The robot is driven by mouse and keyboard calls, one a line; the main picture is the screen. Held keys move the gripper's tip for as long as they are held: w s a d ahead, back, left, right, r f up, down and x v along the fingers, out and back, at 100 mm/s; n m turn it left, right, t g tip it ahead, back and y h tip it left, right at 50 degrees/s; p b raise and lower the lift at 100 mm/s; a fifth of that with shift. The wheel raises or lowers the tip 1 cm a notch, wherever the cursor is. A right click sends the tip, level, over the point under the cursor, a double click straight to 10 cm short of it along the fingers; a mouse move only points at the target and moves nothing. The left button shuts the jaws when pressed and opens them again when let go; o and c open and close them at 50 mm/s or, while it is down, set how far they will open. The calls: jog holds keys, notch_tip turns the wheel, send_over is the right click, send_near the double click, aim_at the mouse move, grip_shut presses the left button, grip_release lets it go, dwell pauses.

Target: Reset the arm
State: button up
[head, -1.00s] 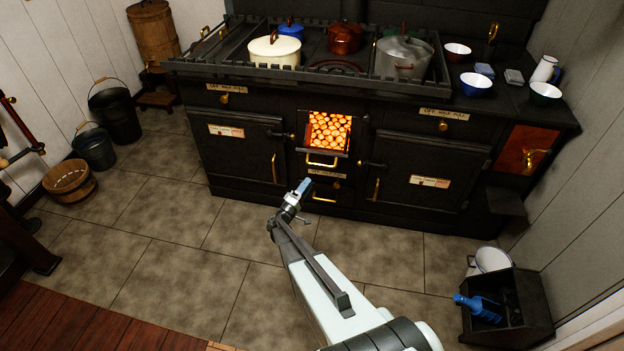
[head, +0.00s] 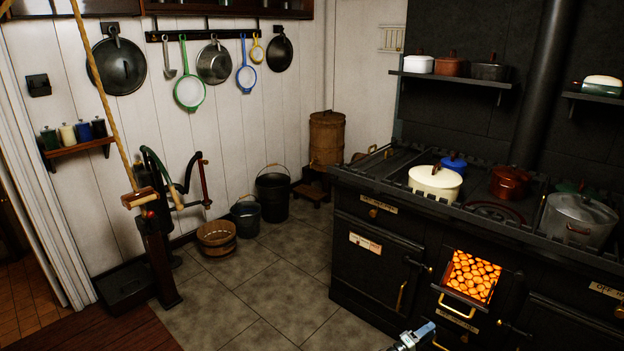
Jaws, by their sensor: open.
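My gripper (head: 424,333) shows at the bottom edge of the head view, right of the middle. Only its end is in the picture; the rest of my arm is out of frame. It appears in front of the black stove (head: 376,250), below the glowing firebox opening (head: 472,277). No object shows in the gripper. The fingers are small in the picture, and a gap between them is hard to make out.
Pots, among them a cream pot (head: 435,183), stand on the railed stove top. A wooden tub (head: 216,238), a grey bucket (head: 246,219) and a black bucket (head: 273,194) stand by the wall. A hand pump (head: 160,230) stands left. The tiled floor (head: 270,265) between is clear.

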jog(key=s+a+f+m+g+y, duration=0.1)
jog(key=s+a+f+g+y, duration=0.1)
jog(key=s+f+g+y, duration=0.6)
jog(key=s+a+f+g+y, duration=0.25)
jog(key=s+f, duration=0.25)
jog(key=s, duration=0.8)
jog(key=s+a+m+g+y, duration=0.1)
jog(key=s+a+y, duration=0.4)
jog(key=s+a, duration=0.7)
jog(key=s+a+r+m+g+y, duration=0.1)
jog(key=s+a+g+y, duration=0.2)
jog(key=s+a, duration=1)
jog(key=s+y, duration=0.2)
jog(key=s, duration=0.1)
jog(key=shift+s+a+m, duration=0.2)
jog(key=shift+s+m, duration=0.1)
jog(key=shift+s, duration=0.05)
